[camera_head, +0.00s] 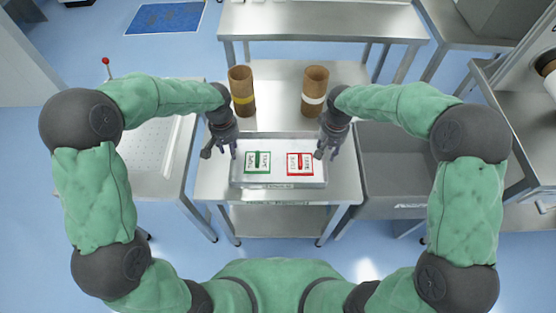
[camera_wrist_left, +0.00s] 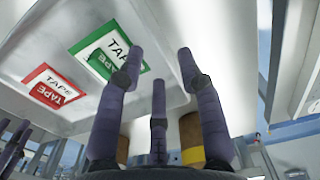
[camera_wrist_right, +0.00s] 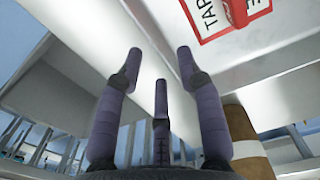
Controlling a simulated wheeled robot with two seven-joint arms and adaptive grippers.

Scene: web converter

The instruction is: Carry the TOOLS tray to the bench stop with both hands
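The tray (camera_head: 278,185) is a shallow, light metal tray on a small metal bench; writing on its front wall is too small to read. Inside lie a green-framed TAPE card (camera_head: 258,170) and a red-framed TAPE card (camera_head: 300,172), each with a same-coloured piece on it. My left gripper (camera_head: 221,152) is at the tray's left end and my right gripper (camera_head: 326,151) at its right end. In the left wrist view (camera_wrist_left: 158,75) and right wrist view (camera_wrist_right: 158,75) the fingers are spread apart with the tray beyond them. I cannot tell whether they touch it.
Two brown cylinders, one yellow-banded (camera_head: 241,85) and one white-banded (camera_head: 315,85), stand behind the tray. A perforated table (camera_head: 150,160) is at left, a grey bin (camera_head: 395,170) at right. A long metal table (camera_head: 320,22) stands behind. The bench's front strip is clear.

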